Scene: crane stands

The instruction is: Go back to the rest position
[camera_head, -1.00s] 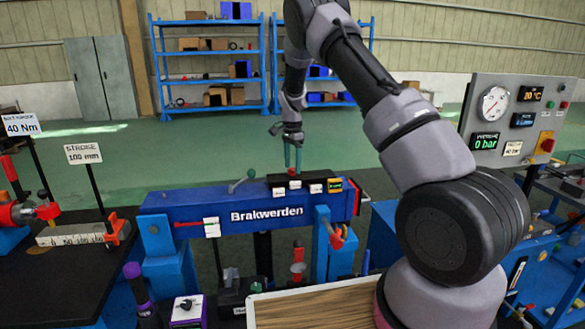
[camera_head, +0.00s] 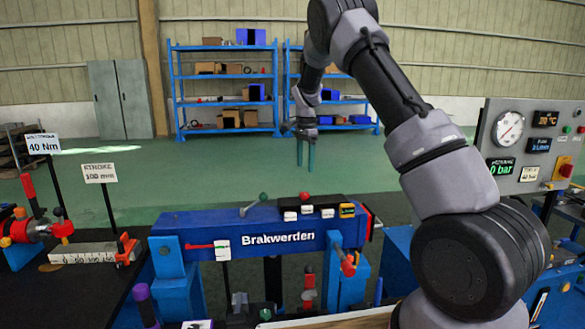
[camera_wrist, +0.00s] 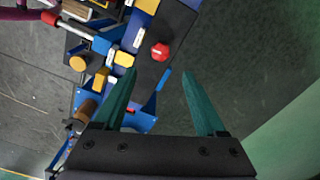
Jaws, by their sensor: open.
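My gripper (camera_head: 306,153) is open and empty, with its two green fingers pointing down. In the head view it hangs in the air above the blue Brakwerden bench (camera_head: 190,229), clear of the red knob (camera_head: 304,196) on the black panel. In the wrist view my gripper (camera_wrist: 158,82) shows its fingers spread apart with nothing between them. The red knob also shows in the wrist view (camera_wrist: 160,50), beyond the fingertips and not touched. The blue bench carries several small white labels and a green-tipped lever (camera_head: 263,196).
A gauge panel (camera_head: 525,148) stands at the right. A 40 Nm sign (camera_head: 43,144) and a stroke sign (camera_head: 100,173) stand at the left. Blue shelves (camera_head: 222,90) are far back. Green floor (camera_head: 220,165) lies open behind the bench.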

